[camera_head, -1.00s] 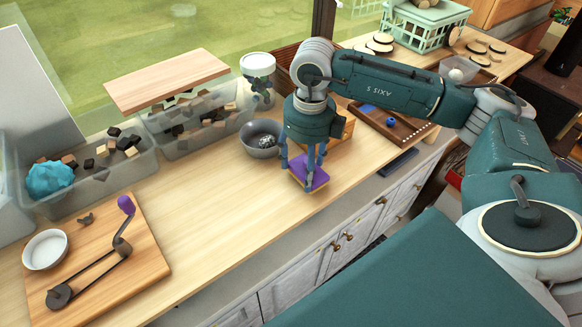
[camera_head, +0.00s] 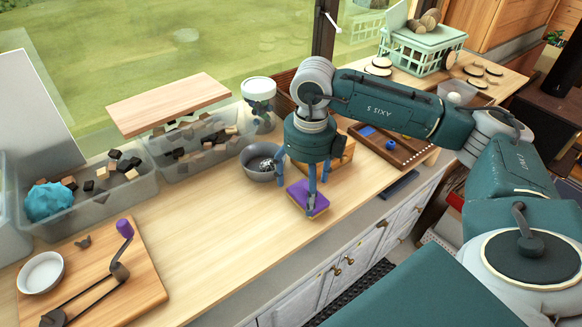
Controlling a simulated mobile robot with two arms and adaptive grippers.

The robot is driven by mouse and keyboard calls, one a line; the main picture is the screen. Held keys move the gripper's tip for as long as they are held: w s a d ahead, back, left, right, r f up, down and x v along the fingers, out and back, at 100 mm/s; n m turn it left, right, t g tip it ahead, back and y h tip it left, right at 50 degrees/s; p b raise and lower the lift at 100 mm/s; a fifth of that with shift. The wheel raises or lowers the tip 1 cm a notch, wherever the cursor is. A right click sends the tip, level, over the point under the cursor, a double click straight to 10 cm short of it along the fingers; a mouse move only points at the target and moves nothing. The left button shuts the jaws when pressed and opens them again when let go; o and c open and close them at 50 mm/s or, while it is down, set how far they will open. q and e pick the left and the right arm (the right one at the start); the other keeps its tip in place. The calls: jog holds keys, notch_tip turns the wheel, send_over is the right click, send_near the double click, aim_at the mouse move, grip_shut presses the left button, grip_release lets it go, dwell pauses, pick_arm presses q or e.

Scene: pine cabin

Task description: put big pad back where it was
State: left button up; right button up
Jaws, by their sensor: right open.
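The big pad, a purple block with an orange-tan edge (camera_head: 297,193), lies on the front part of the wooden counter, right of the grey bowl. My right gripper (camera_head: 308,190) points straight down over it. Its blue fingers are spread around the pad, and one finger stands in front of it and hides part of its top. The gripper is open. I cannot tell whether a finger still touches the pad. My left gripper is not in view.
A grey bowl (camera_head: 251,174) and a lidded jar (camera_head: 259,92) stand behind the pad. An orange wooden block (camera_head: 342,158) and a brown tray (camera_head: 419,154) are to the right. Bins of blocks (camera_head: 168,172) and a crank board (camera_head: 140,284) are left. The counter (camera_head: 215,225) between is clear.

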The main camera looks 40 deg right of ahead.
aim_at(305, 189)
notch_tip(305, 189, up, 6)
jog(key=shift+a+f+b, duration=0.1)
jog(key=shift+b, duration=0.95)
notch_tip(305, 189, up, 5)
jog(key=shift+s, duration=0.15)
jog(key=shift+p, duration=0.3)
